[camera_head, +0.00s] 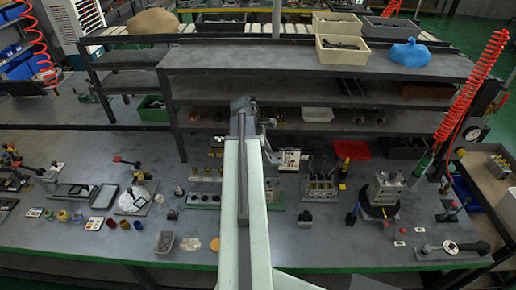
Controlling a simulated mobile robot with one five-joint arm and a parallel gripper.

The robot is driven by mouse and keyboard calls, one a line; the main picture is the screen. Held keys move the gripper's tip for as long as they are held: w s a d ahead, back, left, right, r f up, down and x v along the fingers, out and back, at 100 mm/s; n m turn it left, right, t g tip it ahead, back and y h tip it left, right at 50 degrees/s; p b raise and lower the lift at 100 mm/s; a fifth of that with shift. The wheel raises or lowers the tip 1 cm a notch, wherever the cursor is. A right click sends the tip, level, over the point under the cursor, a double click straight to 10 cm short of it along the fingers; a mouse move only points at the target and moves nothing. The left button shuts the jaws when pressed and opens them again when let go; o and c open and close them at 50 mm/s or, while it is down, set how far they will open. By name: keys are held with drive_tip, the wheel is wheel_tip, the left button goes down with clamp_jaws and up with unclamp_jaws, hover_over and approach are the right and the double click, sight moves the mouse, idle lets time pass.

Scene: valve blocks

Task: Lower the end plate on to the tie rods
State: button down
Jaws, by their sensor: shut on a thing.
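My arm reaches forward over the bench, and its far end shows at mid-picture. My gripper (271,154) is small and mostly hidden by the arm. It is shut, and a pale, flat piece with dark marks, apparently the end plate (289,160), shows right beside it, above the bench top. A valve block (320,188) with several sections stands on the bench just right of the arm. The tie rods cannot be made out clearly; the arm may cover them. I cannot tell how the plate lines up with them.
A metal block stack (386,188) on a dark round base stands to the right. A red tray (352,149) lies behind the valve block. A grey shelf (310,62) with bins spans the back.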

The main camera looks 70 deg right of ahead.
drive_tip(key=shift+w+f, duration=0.1)
drive_tip(key=b, duration=0.6)
hover_over(270, 183)
drive_tip(key=w, duration=0.1)
wheel_tip(270, 183, down, 6)
drive_tip(key=shift+w+a, duration=0.15)
drive_tip(key=shift+w, duration=0.05)
drive_tip(key=shift+r, duration=0.2)
idle(0.8)
drive_tip(key=shift+f+b, duration=3.8)
drive_tip(key=shift+f, duration=0.05)
drive_tip(key=shift+c, duration=2.4)
unclamp_jaws()
drive_tip(key=shift+r, duration=0.1)
